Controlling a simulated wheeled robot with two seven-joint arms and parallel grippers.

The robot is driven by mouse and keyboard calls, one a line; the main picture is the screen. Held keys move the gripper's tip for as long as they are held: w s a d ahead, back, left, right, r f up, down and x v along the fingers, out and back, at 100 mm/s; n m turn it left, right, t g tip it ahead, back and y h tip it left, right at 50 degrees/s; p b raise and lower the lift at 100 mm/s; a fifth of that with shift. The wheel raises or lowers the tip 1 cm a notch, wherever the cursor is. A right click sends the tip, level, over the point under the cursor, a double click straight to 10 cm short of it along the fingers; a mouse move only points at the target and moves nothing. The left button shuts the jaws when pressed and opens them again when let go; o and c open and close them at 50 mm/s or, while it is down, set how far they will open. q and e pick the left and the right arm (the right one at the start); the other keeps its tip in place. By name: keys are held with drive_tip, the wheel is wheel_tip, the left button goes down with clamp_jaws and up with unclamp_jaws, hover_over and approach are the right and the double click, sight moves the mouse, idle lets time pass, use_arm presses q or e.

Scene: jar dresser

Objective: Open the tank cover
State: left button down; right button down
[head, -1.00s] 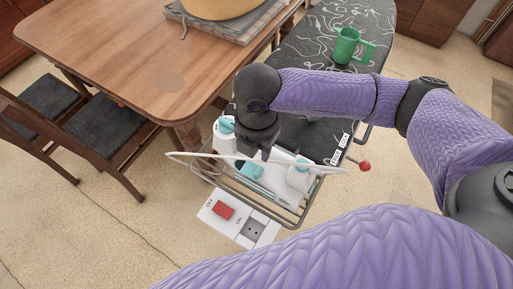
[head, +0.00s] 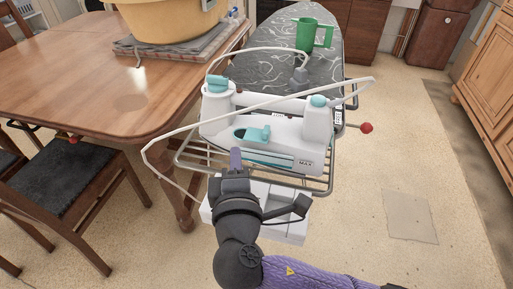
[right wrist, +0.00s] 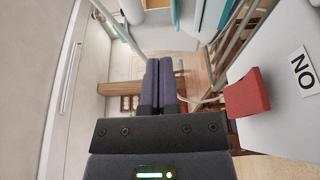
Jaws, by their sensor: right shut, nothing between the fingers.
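The white steam station (head: 285,145) with its tank sits on the wire rack at the near end of the ironing board. Its teal cover (head: 258,133) is on the front face and seems raised or tilted, with a dark recess (head: 240,134) to its left; I cannot tell how far it is open. My right gripper (head: 236,158) is in front of and just below the cover, fingers pointing toward the station, shut and empty. In the right wrist view the closed fingers (right wrist: 165,85) show, with white and teal parts beyond. My left gripper is out of view.
A white switch panel (head: 290,228) lies below the rack; its red switch (right wrist: 247,95) is right of the fingers in the wrist view. A white hose (head: 290,97) arcs over the station. A wooden table (head: 70,60) is left.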

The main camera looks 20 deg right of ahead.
sight(237, 133)
drive_tip(key=b+x, duration=0.2)
drive_tip(key=x, duration=0.5)
drive_tip(key=shift+w+d+f, duration=0.1)
drive_tip(key=shift+d+f, duration=0.05)
drive_tip(key=shift+f, duration=0.05)
drive_tip(key=shift+s+d+r, duration=0.1)
drive_tip(key=shift+s+d, duration=0.8)
drive_tip(key=shift+d, duration=0.25)
drive_tip(key=shift+s+d+b, duration=0.25)
drive_tip(key=shift+d+b, duration=0.1)
drive_tip(key=shift+s+d+r, duration=0.1)
drive_tip(key=shift+d, duration=0.05)
drive_tip(key=shift+s+d+p, duration=0.85)
drive_tip(key=shift+d, duration=0.3)
